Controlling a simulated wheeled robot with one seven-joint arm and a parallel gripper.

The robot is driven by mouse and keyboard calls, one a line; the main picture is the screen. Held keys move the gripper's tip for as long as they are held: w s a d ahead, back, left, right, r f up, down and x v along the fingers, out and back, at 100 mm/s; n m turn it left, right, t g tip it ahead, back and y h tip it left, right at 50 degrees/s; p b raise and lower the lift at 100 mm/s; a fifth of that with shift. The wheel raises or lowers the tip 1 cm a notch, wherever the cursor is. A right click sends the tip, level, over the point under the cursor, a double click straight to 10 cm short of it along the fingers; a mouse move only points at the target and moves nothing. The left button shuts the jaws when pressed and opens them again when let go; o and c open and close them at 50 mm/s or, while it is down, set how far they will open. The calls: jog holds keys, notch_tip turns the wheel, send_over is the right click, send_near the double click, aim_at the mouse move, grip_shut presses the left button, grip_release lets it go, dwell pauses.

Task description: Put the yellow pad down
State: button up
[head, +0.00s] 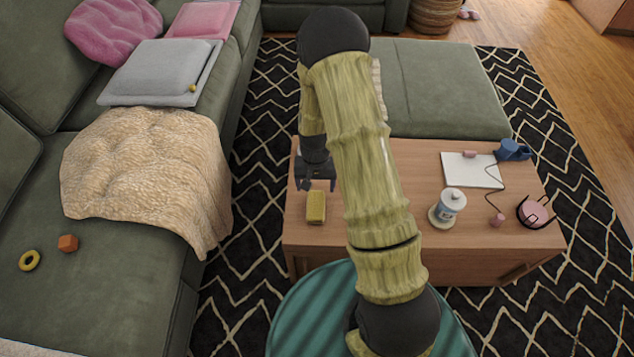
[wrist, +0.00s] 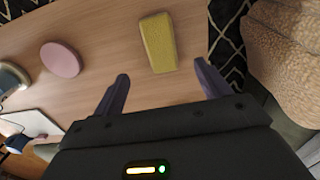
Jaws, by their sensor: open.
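The yellow pad (head: 316,207) lies flat on the wooden coffee table (head: 420,240), near its left edge. In the wrist view the yellow pad (wrist: 159,42) lies beyond the fingertips, between their lines, with a gap to both fingers. My gripper (head: 316,186) is over the table just behind the pad in the head view. In the wrist view my gripper (wrist: 160,85) has its two fingers wide apart with nothing between them.
A pink round item (wrist: 60,60) lies near the pad in the wrist view. On the table's right are a white canister (head: 450,206), a white sheet (head: 472,170), a blue mug (head: 513,150) and a pink item in a dark holder (head: 537,212). A green sofa with a beige blanket (head: 150,180) stands left.

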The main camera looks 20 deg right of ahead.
jog(key=s+r+n+t, duration=0.1)
jog(key=s+r, duration=0.6)
jog(key=r, duration=0.4)
jog(key=s+r+n+t, duration=0.1)
jog(key=s+r+n, duration=0.1)
jog(key=s+r, duration=0.5)
notch_tip(320, 180, up, 5)
jog(key=shift+s+r+n+t, duration=0.15)
jog(key=shift+n+t, duration=0.15)
jog(key=shift+r, duration=0.1)
jog(key=w+p+v, duration=0.2)
jog(key=p+v, duration=0.9)
jog(key=p, duration=0.1)
jog(key=w+r+p+v, duration=0.1)
jog(key=w+p+v, duration=0.2)
jog(key=p+v, duration=0.9)
jog(key=shift+r, duration=0.4)
jog(key=shift+w, duration=0.15)
jog(key=shift+c, duration=0.3)
